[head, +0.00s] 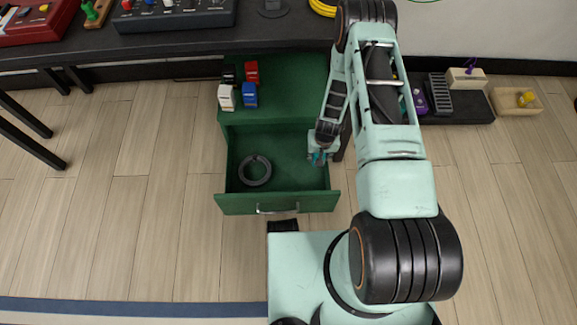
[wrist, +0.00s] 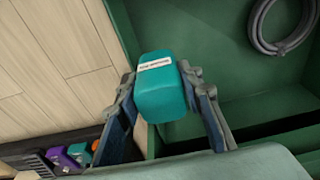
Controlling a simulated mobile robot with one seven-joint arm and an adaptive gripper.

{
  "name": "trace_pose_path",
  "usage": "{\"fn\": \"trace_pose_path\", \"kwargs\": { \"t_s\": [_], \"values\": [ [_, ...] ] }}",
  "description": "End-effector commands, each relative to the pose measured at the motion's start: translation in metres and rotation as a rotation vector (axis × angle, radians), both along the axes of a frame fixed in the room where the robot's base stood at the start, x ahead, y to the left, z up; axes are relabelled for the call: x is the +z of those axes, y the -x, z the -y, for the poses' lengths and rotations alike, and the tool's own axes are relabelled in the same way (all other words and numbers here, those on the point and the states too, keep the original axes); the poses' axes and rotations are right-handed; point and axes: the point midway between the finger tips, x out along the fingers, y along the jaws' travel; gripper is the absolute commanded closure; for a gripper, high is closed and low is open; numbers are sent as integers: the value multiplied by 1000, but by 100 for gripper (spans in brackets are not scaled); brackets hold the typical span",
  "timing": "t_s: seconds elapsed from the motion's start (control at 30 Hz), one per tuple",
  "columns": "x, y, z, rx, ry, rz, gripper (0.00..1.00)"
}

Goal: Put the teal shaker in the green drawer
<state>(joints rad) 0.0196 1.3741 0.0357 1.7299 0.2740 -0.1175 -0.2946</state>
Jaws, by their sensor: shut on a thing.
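The teal shaker (wrist: 164,98), a rounded block with a white label on its end, is between the fingers of my gripper (wrist: 160,84), which is shut on it. In the head view my gripper (head: 319,158) is over the right side of the open green drawer (head: 235,203); the shaker is mostly hidden there. In the wrist view the green drawer (wrist: 185,22) lies beyond and right of the shaker, with wooden floor to the left. The shaker appears held above the drawer's right edge; its exact height is unclear.
A dark grey ring (head: 255,171) lies in the left of the drawer. Black, red (head: 252,72), white (head: 226,98) and blue (head: 250,96) blocks stand on the green cabinet top. A low black shelf (head: 470,108) with several items is at right. The floor left of the drawer is clear.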

Motion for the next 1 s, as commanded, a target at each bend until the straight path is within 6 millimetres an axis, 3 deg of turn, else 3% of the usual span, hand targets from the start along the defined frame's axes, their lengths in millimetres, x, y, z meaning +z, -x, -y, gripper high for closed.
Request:
{"fn": "trace_pose_path", "kwargs": {
  "t_s": [0.2, 0.4, 0.67, 0.9, 1.0],
  "values": [
    [-27, -7, -53, 7, 1, 1, 92],
    [-62, -11, -78, 3, 1, 0, 92],
    [-76, -13, -91, 0, 0, -1, 92],
    [-109, -13, -95, -1, 1, -1, 92],
    [-112, -13, -95, -1, 0, 0, 92]
  ]
}}
